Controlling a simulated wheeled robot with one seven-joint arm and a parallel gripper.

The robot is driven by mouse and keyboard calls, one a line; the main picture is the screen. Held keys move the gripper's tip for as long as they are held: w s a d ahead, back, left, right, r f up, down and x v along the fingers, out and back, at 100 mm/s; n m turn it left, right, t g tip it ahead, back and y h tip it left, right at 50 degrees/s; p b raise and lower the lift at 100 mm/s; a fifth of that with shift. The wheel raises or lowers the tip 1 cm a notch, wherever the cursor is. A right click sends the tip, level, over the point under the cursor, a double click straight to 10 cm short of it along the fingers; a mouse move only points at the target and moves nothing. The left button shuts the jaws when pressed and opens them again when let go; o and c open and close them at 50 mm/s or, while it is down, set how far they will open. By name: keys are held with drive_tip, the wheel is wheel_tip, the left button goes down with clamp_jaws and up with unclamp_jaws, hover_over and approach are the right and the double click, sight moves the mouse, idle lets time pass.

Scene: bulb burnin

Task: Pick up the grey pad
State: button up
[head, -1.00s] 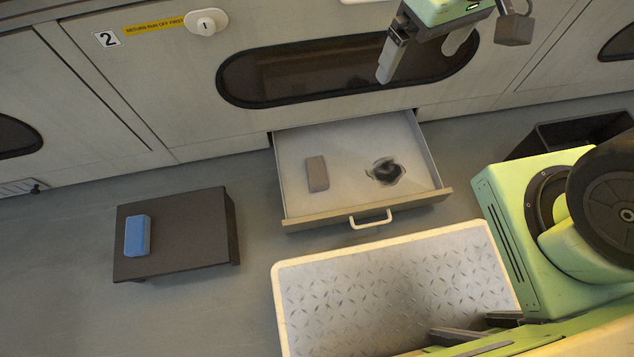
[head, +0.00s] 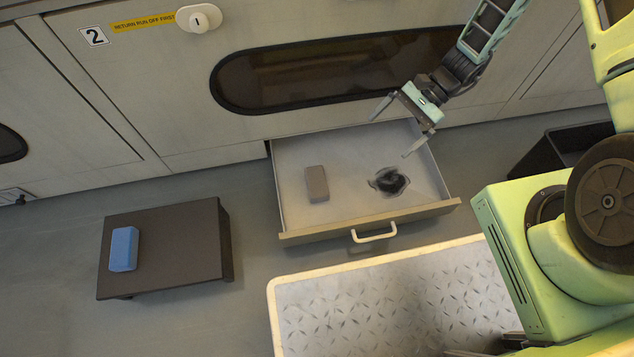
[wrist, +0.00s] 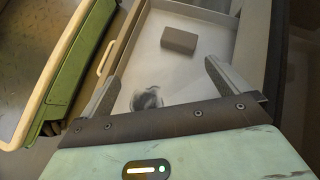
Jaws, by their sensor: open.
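The grey pad (head: 317,184) is a small brownish-grey block lying flat in the left part of the open drawer (head: 300,223). It also shows in the wrist view (wrist: 179,40), beyond my fingertips. My gripper (head: 388,131) is open and empty above the back right part of the drawer, to the right of the pad and apart from it. In the wrist view my gripper's fingers (wrist: 160,72) are spread, with the pad ahead between their lines.
A dark smudge (head: 388,181) marks the drawer floor right of the pad. A blue block (head: 123,249) lies on a low dark stand (head: 185,250) at left. A treadplate platform (head: 375,305) lies before the drawer. A dark bin (head: 560,150) stands at right. Cabinet doors rise behind.

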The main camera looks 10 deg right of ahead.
drive_tip(key=a+f+m+t+y, duration=0.1)
drive_tip(key=f+m, duration=0.1)
drive_tip(key=f, duration=0.2)
drive_tip(key=a+f+m+t+y, duration=0.1)
drive_tip(key=f+m, duration=0.1)
drive_tip(key=f, duration=0.2)
drive_tip(key=a+f+m+t+y, duration=0.1)
drive_tip(key=f+m+y, duration=0.1)
drive_tip(key=f, duration=0.1)
drive_tip(key=shift+s+a+f, duration=0.2)
drive_tip(key=shift+s+f, duration=0.15)
drive_tip(key=shift+f, duration=0.05)
drive_tip(key=b, duration=0.6)
approach(320, 180)
drive_tip(key=x, duration=0.4)
drive_tip(key=shift+a+f, duration=0.2)
drive_tip(key=shift+f, duration=0.15)
drive_tip(key=shift+a+f, duration=0.1)
drive_tip(key=shift+a, duration=0.5)
drive_tip(key=b+x, duration=0.4)
drive_tip(key=shift+s+a+f, duration=0.1)
drive_tip(key=shift+a+f, duration=0.05)
drive_tip(key=shift+f, duration=0.05)
drive_tip(key=shift+a, duration=0.4)
drive_tip(key=c, duration=0.6)
